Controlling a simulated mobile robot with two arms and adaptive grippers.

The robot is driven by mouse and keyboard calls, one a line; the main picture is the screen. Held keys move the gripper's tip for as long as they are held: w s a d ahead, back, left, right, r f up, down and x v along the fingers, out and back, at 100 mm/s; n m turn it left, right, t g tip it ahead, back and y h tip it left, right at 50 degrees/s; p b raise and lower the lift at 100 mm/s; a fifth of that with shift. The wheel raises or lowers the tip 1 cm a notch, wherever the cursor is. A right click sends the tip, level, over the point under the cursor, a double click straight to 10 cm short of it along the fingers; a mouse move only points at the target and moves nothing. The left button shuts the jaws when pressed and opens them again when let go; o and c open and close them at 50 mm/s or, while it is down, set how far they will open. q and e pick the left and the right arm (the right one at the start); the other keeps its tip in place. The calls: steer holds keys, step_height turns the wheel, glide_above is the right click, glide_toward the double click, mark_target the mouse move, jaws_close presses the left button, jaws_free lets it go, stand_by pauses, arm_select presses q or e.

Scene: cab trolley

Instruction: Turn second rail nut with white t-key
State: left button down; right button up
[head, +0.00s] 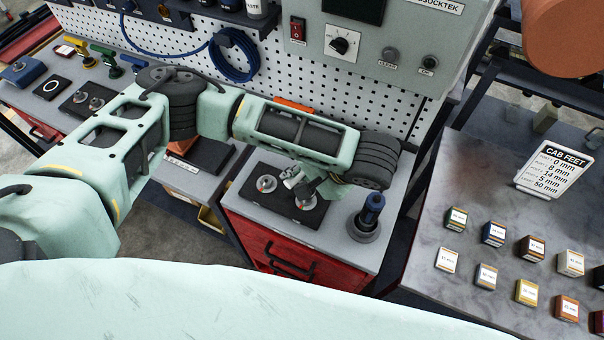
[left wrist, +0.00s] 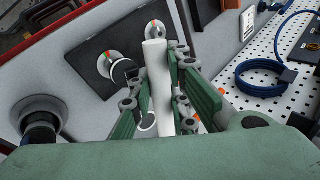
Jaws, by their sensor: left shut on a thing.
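My left gripper (head: 314,187) is over the black plate (head: 258,198) on the red cabinet's grey top. In the left wrist view its green fingers (left wrist: 160,98) are shut on the white t-key (left wrist: 155,75), which shows as a plain white rod. The plate carries two round rail nuts with coloured marks. My right gripper is not in view.
A blue-handled tool (head: 372,210) stands in a round dark holder right of the plate. A pegboard (head: 290,65) with a blue cable coil (head: 233,57) rises behind. The right table (head: 440,285) holds several small labelled blocks and a "CAB FEET" sign (head: 556,170).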

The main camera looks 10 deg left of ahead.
arm_select(q)
steer(key=shift+r, duration=1.55)
